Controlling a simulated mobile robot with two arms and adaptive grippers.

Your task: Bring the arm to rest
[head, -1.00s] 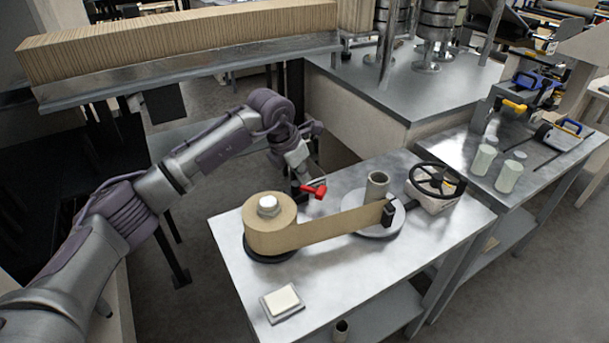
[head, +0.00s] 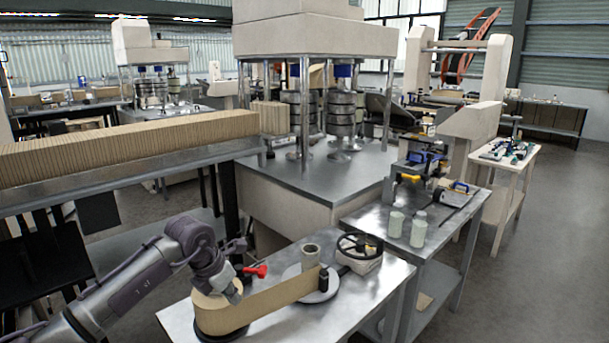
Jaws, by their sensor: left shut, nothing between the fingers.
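My left arm comes in from the lower left and bends at a raised elbow. My left gripper (head: 233,291) points down and covers much of the top of the kraft paper roll (head: 212,318). I cannot tell whether it touches the roll. Its jaws are small in view; they are shut and empty. A paper strip runs from the roll to a black clamp piece by the grey core tube (head: 310,256) on its round plate (head: 326,292). A red lever (head: 256,270) stands just behind the strip. My right gripper is out of view.
The metal table (head: 358,299) also bears a black handwheel (head: 360,244). A side bench (head: 437,240) on the right holds pale jars (head: 418,228) and a blue and yellow tool. A rail with a long corrugated stack (head: 130,142) is at the left. Open floor lies at right.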

